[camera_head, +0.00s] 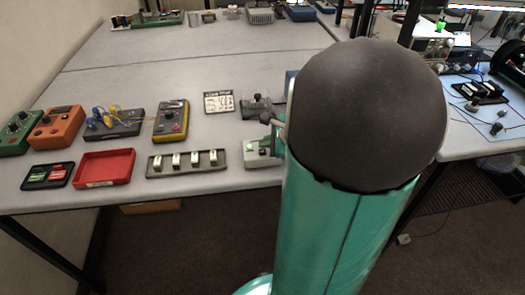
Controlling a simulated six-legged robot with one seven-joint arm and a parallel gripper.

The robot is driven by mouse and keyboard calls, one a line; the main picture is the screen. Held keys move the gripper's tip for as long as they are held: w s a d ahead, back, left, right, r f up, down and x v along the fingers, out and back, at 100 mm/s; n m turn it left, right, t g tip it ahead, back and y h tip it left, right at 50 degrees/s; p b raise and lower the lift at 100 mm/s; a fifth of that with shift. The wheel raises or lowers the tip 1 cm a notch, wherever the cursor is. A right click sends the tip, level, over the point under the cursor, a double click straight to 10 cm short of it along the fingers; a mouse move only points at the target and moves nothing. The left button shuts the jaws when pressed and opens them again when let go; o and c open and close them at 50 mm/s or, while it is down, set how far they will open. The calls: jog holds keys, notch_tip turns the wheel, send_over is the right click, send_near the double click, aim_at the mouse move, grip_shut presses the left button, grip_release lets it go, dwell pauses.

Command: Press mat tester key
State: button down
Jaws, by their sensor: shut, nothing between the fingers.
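A small pale grey box (259,160), which looks like the mat tester, sits near the front edge of the grey table. Small dark and green details show on its top; I cannot tell which one is the key. My gripper (274,142) is partly seen as a small grey and teal shape at the box's right end. It is shut and empty. I cannot tell whether it touches the box. My large black joint and teal arm link cover the box's right side and the table behind it.
Left of the box are a grey strip with several white switches (187,162), a red tray (104,168) and a black case (47,176). The table's middle is clear.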

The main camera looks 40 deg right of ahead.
aim_at(266, 153)
jog(key=shift+r, duration=0.1)
jog(key=shift+r, duration=2.4)
jog(key=a+r+n+g+y, duration=0.1)
jog(key=a+r+n+g, duration=0.25)
jog(key=a+n, duration=0.95)
jog(key=s+a+r+n+h, duration=0.1)
jog(key=s+a+n, duration=0.3)
jog(key=a+n, duration=0.2)
jog(key=s+a+r+n+h, duration=0.1)
jog(key=s+a+r+n, duration=0.1)
jog(key=s+a+n, duration=0.3)
jog(key=a+n, duration=0.1)
jog(key=a, duration=0.2)
jog(key=shift+s+a+n, duration=0.15)
jog(key=shift+s+n, duration=0.1)
jog(key=shift+n, duration=0.05)
